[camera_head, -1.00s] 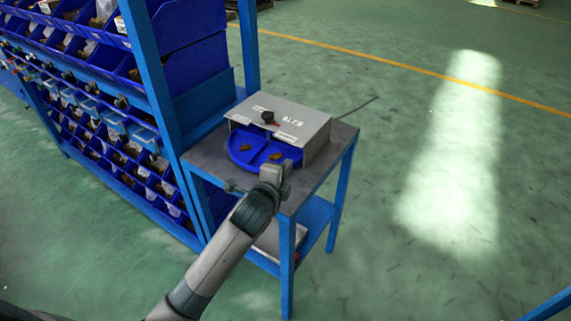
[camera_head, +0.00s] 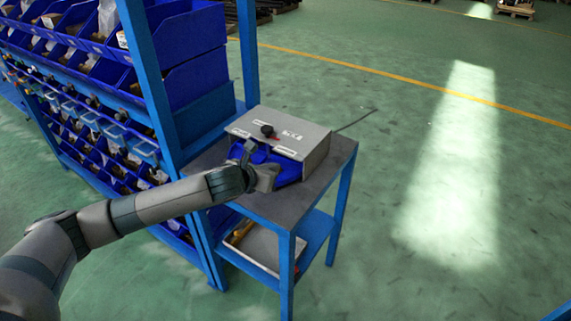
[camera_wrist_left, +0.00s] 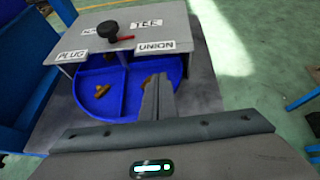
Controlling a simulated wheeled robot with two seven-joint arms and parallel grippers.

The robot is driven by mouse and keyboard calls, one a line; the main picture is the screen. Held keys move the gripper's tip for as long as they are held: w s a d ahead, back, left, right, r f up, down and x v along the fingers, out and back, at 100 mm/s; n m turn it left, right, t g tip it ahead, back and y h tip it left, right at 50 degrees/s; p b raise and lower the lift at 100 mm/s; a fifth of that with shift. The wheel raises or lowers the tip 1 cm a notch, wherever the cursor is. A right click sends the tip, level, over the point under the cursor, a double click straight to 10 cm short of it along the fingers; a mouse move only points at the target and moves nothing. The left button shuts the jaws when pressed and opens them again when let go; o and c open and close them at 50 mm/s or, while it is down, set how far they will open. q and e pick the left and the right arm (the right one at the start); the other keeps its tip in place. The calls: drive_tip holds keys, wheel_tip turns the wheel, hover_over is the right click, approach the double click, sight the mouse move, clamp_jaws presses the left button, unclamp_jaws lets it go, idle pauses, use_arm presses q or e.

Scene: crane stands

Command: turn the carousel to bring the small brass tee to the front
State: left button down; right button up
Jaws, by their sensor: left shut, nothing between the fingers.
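The carousel is a blue round tray (camera_wrist_left: 88,82) with dividers, its front half showing below a grey housing (camera_wrist_left: 186,25). Brass pieces lie in its compartments: one at the left front (camera_wrist_left: 102,91), one further back (camera_wrist_left: 123,56) and one partly hidden behind my fingers (camera_wrist_left: 149,80). I cannot tell which is the small tee. My left gripper (camera_wrist_left: 158,92) is shut and empty, its fingers over the tray's right part; I cannot tell whether they touch a divider. In the head view, my gripper hides much of the tray (camera_head: 290,172). My right gripper is out of view.
A black knob (camera_wrist_left: 108,30) with a red pointer tops the housing, among labels including PLUG, UNION and TEE. The housing stands on a grey-topped blue table (camera_head: 335,160). A blue rack of bins (camera_head: 185,75) stands close on the left. Floor to the right is clear.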

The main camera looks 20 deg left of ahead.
sight(291, 168)
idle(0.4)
use_arm(q)
drive_tip(key=shift+p+x, duration=1.25)
drive_tip(key=shift+x, duration=3.75)
drive_tip(key=shift+w+d+r+n+y+p, duration=0.1)
drive_tip(key=shift+w+d+n+y+p, duration=0.35)
drive_tip(key=shift+n+y, duration=0.2)
drive_tip(key=shift+w+r, duration=0.1)
drive_tip(key=shift+w, duration=0.4)
drive_tip(key=shift+w+d, duration=0.15)
drive_tip(key=shift+w, duration=0.1)
drive_tip(key=shift+f, duration=0.25)
drive_tip(key=shift+s+r+p, duration=0.1)
drive_tip(key=shift+p, duration=0.2)
